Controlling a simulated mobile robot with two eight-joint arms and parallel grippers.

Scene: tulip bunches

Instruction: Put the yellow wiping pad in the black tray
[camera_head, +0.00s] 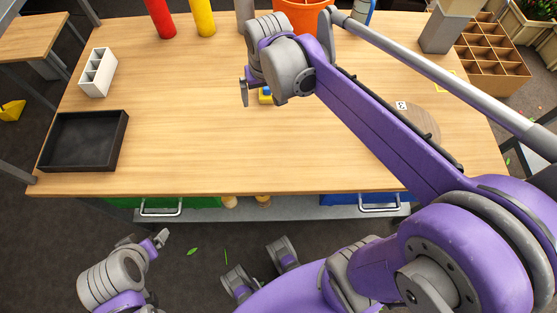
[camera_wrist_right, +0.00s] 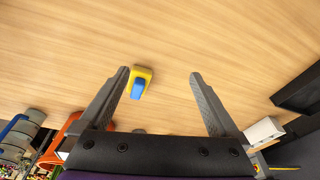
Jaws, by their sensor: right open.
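The yellow wiping pad (camera_head: 264,99) has a blue grip on top and lies on the wooden table, partly hidden by my right wrist. In the right wrist view the pad (camera_wrist_right: 146,74) shows beside the left-hand finger, toward the gap between the fingers. My right gripper (camera_head: 245,92) is open and empty, with its fingers (camera_wrist_right: 160,74) spread wide over the table. The black tray (camera_head: 71,169) is empty at the table's front left. My left gripper (camera_head: 161,238) is low, in front of the table; its jaws are too small to judge.
A white divided holder (camera_head: 96,78) stands behind the tray. Red (camera_head: 160,18) and yellow (camera_head: 203,16) cylinders and an orange bucket (camera_head: 301,14) stand along the back. A round board (camera_head: 416,121) lies at right. The table between tray and pad is clear.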

